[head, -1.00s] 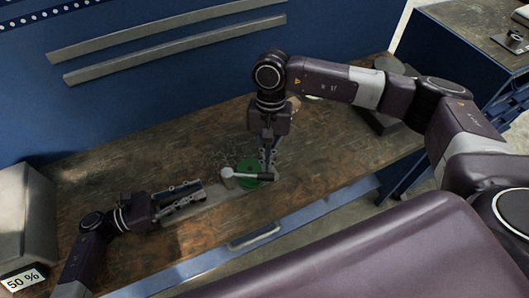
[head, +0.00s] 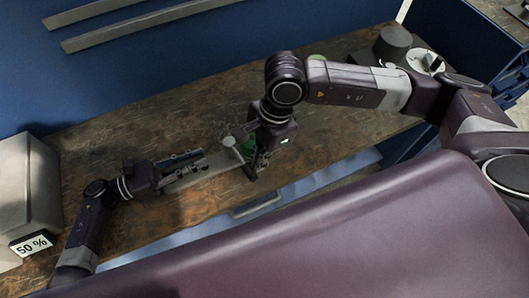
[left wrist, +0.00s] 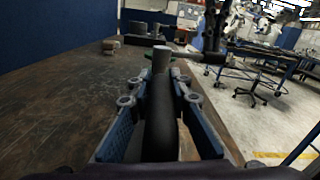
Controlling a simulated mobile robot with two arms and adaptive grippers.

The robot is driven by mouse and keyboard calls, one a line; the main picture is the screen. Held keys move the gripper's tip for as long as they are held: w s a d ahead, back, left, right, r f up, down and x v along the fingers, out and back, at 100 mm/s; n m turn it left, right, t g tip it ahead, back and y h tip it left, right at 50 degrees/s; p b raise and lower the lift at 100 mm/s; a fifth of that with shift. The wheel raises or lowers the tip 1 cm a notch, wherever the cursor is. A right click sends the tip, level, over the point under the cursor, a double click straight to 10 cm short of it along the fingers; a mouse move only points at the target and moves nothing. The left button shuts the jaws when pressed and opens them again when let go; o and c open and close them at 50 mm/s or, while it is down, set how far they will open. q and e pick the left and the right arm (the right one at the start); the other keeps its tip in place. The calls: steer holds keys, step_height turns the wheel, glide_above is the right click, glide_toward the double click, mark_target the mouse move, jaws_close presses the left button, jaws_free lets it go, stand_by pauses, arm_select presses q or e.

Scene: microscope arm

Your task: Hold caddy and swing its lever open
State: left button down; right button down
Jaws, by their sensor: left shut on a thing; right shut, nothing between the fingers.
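The caddy (head: 204,167) is a long grey body on the wooden bench, with a green disc (head: 250,142) at its right end, mostly hidden behind my right gripper. A pale grey lever (head: 237,153) with a round knob slants down and right toward that gripper. My left gripper (head: 183,168) is shut on the caddy's left part. In the left wrist view, its fingers (left wrist: 160,92) flank a dark rounded handle (left wrist: 161,115) with a grey cylinder (left wrist: 161,59) beyond. My right gripper (head: 256,168) is shut and empty beside the lever; I cannot tell whether they touch.
A grey box with a "50 %" label (head: 30,244) stands at the left. Dark round equipment (head: 392,42) is at the bench's back right. The bench front has a drawer handle (head: 256,206).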

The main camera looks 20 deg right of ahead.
arm_select(q)
steer(key=shift+f, duration=0.2)
arm_select(e)
steer(key=shift+s+a, duration=0.3)
steer(key=shift+a, duration=0.5)
steer(key=d+r, duration=0.6)
steer(key=r, duration=0.4)
steer(key=shift+w+r, duration=0.25)
steer(key=shift+r, duration=0.05)
steer(key=shift+d, duration=0.1)
